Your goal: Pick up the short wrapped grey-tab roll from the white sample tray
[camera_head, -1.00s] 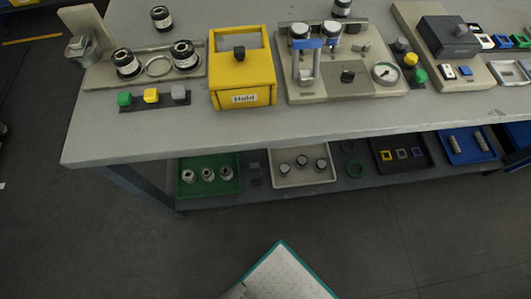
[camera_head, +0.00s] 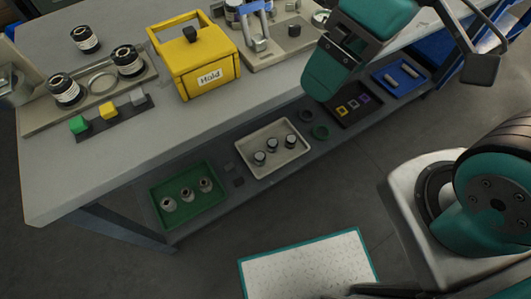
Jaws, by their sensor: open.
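The white sample tray (camera_head: 247,148) is on the lower shelf under the bench, in the middle of the head view. Three short rolls with dark bands and pale tops stand upright in it: a left roll (camera_head: 260,158), a middle roll (camera_head: 272,145) and a right roll (camera_head: 290,140). Their tab colours are too small to tell. My gripper (camera_head: 482,68) is only partly in view at the upper right, with a dark fingertip on thin bars. It is open, well apart from the tray, and no roll shows at it.
A green tray (camera_head: 160,222) with three metal pieces stands left of the white tray. The bench top (camera_head: 130,150) overhangs the shelf.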

